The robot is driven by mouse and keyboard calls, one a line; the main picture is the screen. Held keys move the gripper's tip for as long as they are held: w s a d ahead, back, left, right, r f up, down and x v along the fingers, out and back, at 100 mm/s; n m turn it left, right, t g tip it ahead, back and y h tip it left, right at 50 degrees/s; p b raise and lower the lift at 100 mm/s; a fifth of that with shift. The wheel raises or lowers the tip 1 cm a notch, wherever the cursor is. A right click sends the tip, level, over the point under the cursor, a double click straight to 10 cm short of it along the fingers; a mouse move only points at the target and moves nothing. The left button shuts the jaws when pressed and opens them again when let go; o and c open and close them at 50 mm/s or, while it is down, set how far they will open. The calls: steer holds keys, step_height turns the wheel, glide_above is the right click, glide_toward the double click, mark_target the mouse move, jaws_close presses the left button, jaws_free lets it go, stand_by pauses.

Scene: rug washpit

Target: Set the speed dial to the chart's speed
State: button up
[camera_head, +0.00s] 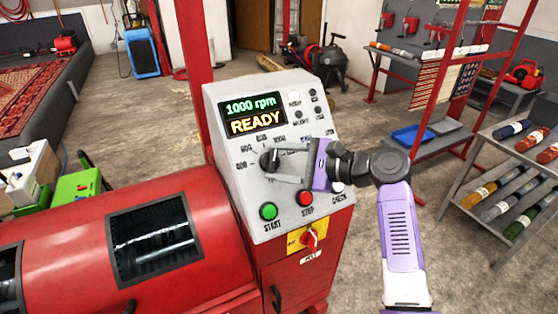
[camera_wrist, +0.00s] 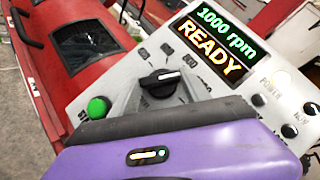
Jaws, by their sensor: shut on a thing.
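The speed dial (camera_head: 268,160) is a black knob on the sloped grey control panel (camera_head: 225,104), with number marks around it. It also shows in the wrist view (camera_wrist: 160,84), its white pointer line towards the upper right. The display (camera_head: 253,114) reads "1000 rpm" in green and "READY" in orange; the wrist view shows the same text (camera_wrist: 219,40). My gripper (camera_head: 272,164) reaches in from the right, its grey fingers shut on the dial. The fingers partly hide the marks below and right of the dial. I cannot make out a readable speed chart.
Below the dial are a green START button (camera_head: 268,211) and a red STOP button (camera_head: 305,198). A red switch (camera_head: 310,238) sits on a yellow plate beneath. The red drum (camera_head: 70,235) lies left. Open floor lies behind the panel.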

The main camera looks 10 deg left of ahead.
steer(key=n+g, duration=0.1)
steer(key=n, duration=0.1)
steer(key=n+g+h+p, duration=0.1)
steer(key=n, duration=0.1)
steer(key=n+g+h, duration=0.1)
steer(key=shift+w+r+n+g+p, duration=0.2)
steer(key=shift+r+n+g+p, duration=0.1)
steer(key=shift+r+n, duration=0.1)
steer(key=n+h, duration=0.1)
steer(key=n+g+h+p, duration=0.1)
steer(key=n, duration=0.1)
steer(key=n+h, duration=0.1)
steer(key=n, duration=0.1)
steer(key=shift+w+a+r+g+h+p, duration=0.1)
steer(key=shift+a+r+g+h+p, duration=0.15)
steer(key=shift+g+h+p, duration=0.15)
steer(key=n+h, duration=0.1)
steer(key=n+h+p, duration=0.1)
steer(key=n, duration=0.1)
steer(key=n+h+p, duration=0.1)
steer(key=shift+a+r+n+h, duration=0.1)
steer(key=shift+a+n+h, duration=0.15)
steer(key=shift+n+h, duration=0.05)
steer(key=n+t+h+p, duration=0.1)
steer(key=n+h+p, duration=0.1)
steer(key=n, duration=0.1)
steer(key=shift+a+h, duration=0.15)
steer(key=shift+h, duration=0.15)
steer(key=o, duration=1.4)
